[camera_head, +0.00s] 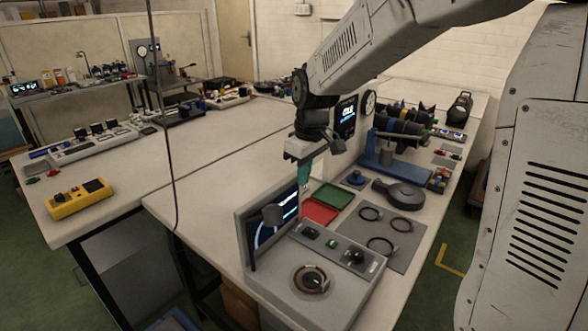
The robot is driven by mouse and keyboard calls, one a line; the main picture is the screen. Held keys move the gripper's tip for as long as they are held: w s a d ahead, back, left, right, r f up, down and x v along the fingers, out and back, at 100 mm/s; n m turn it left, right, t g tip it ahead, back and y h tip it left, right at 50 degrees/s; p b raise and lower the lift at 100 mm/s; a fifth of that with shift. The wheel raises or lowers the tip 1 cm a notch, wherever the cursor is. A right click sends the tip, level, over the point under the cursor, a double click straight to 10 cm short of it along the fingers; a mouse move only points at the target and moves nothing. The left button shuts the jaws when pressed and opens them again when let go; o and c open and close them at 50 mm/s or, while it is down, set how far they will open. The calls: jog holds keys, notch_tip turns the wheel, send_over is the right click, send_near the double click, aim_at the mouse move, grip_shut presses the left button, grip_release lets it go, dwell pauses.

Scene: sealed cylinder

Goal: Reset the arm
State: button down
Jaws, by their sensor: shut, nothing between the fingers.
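My arm reaches in from the upper right of the head view and bends down over the bench. My gripper (303,160) points downward and is shut, with nothing between the fingers. It hangs above the bench, just behind the upright screen of a grey console. The grey console (330,249) has a dark round fitting (310,280) on its front deck and small switches behind it. The space directly under the gripper is partly hidden by the screen.
A red tray (319,211) and a green tray (334,196) lie behind the console. A blue stand (390,165) is farther back. A yellow box (79,200) sits on the left table. A cable hangs at left.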

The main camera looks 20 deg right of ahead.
jog(key=s+d+r+m, duration=0.1)
jog(key=s+r+m, duration=0.2)
jog(key=s, duration=1.1)
jog(key=s+d+r+m, duration=0.2)
jog(key=s+r+m, duration=0.1)
jog(key=s, duration=1.2)
jog(key=shift+s+h, duration=0.15)
jog(key=shift+h, duration=0.15)
